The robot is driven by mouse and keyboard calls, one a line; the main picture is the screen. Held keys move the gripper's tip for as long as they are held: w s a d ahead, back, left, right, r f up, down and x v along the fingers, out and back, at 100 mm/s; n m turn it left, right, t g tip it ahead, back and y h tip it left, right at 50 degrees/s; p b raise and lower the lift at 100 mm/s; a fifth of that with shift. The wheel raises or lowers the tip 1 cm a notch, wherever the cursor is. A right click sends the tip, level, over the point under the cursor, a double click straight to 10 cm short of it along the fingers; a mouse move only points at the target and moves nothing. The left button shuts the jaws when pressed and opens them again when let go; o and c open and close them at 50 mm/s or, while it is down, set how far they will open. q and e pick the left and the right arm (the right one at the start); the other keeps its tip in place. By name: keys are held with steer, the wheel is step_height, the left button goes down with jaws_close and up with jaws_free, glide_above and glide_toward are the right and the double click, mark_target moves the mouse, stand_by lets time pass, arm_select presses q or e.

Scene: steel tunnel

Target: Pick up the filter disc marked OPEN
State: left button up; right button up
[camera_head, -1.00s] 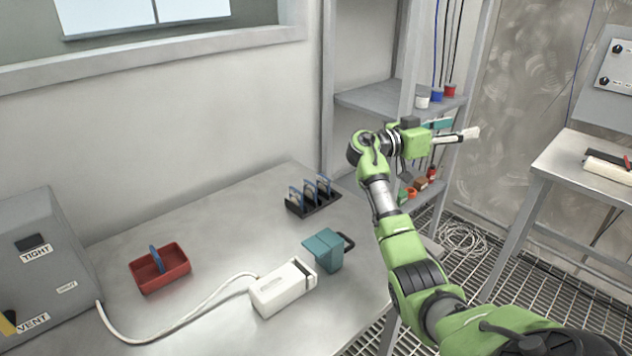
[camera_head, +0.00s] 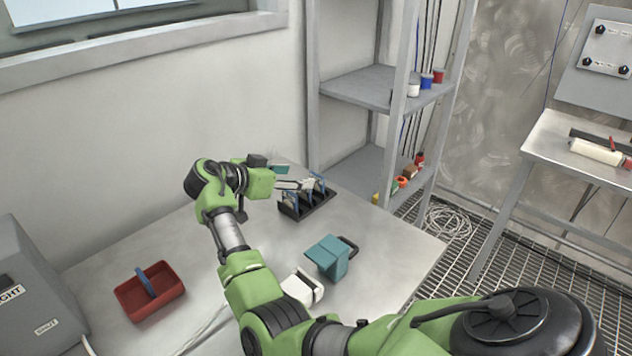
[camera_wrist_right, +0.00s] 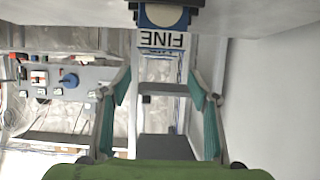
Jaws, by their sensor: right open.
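A black rack (camera_head: 320,205) holds several upright blue-rimmed filter discs (camera_head: 318,186) at the back of the bench. My right gripper (camera_head: 300,184) is open and empty, just left of and above the rack. In the right wrist view its two teal-padded fingers are spread wide (camera_wrist_right: 159,88). Beyond them, at the top, a blue-rimmed disc (camera_wrist_right: 163,14) with a pale face stands above a label (camera_wrist_right: 162,40) reading FINE, upside down. I cannot read OPEN on any disc. Another blue-rimmed disc (camera_head: 146,282) stands in a red bin (camera_head: 160,304). My left gripper is not in view.
A teal box with a dark handle (camera_head: 328,256) and a white device (camera_head: 303,288), partly behind my arm, stand on the bench. A grey box (camera_head: 30,300) is at the left. A shelf (camera_head: 375,88) with small jars rises behind the bench's right end.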

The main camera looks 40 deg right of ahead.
mark_target(315, 175)
steer(key=x, duration=0.3)
steer(key=shift+d+p, duration=0.25)
steer(key=shift+p, duration=0.1)
steer(key=p+x, duration=0.1)
steer(key=x, duration=0.4)
steer(key=shift+s+a+p, duration=0.1)
steer(key=shift+p, duration=0.2)
steer(key=c, duration=1)
